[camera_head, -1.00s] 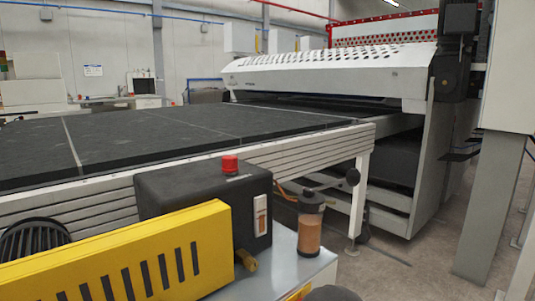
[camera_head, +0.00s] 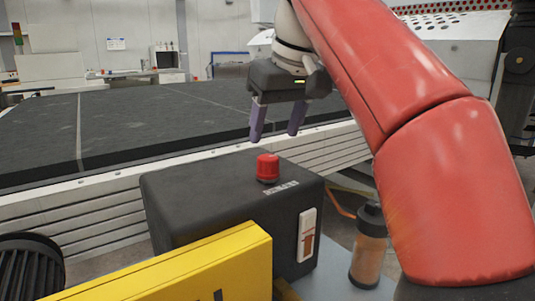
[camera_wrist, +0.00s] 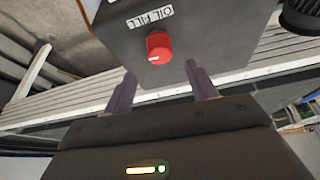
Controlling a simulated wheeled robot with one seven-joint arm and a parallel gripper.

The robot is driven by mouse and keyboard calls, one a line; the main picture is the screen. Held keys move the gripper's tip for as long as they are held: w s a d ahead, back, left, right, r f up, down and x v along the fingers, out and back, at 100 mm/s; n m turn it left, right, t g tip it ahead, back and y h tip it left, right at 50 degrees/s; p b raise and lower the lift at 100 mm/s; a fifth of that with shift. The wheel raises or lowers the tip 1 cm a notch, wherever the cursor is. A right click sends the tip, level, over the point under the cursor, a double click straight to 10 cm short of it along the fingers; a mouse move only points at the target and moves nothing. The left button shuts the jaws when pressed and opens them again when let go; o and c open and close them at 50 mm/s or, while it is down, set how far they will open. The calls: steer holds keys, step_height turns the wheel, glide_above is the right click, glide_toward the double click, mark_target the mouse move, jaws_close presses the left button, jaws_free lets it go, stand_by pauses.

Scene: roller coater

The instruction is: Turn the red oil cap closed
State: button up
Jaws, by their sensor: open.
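The red oil cap (camera_head: 268,168) sits upright on top of the black box (camera_head: 205,200), near its right rear. In the wrist view the cap (camera_wrist: 159,47) shows from above, beside a white label reading "OIL FILL" (camera_wrist: 149,17), with a small pale mark on its lower left. My gripper (camera_head: 271,138) is open and empty, with its two purple fingers pointing down. It hangs above and behind the cap in the head view, apart from it. In the wrist view the cap lies beyond the fingertips (camera_wrist: 160,68), roughly between them sideways.
A yellow guard (camera_head: 190,270) stands in front of the box. An amber-filled container (camera_head: 369,250) stands to its right, close to my red arm. The conveyor frame (camera_head: 100,215) and dark belt (camera_head: 150,125) lie behind. Space above the cap is clear.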

mark_target(268, 157)
steer(key=b+x, duration=0.2)
steer(key=x, duration=0.5)
steer(key=shift+f+b, duration=0.2)
steer(key=shift+b, duration=0.1)
steer(key=c, duration=1)
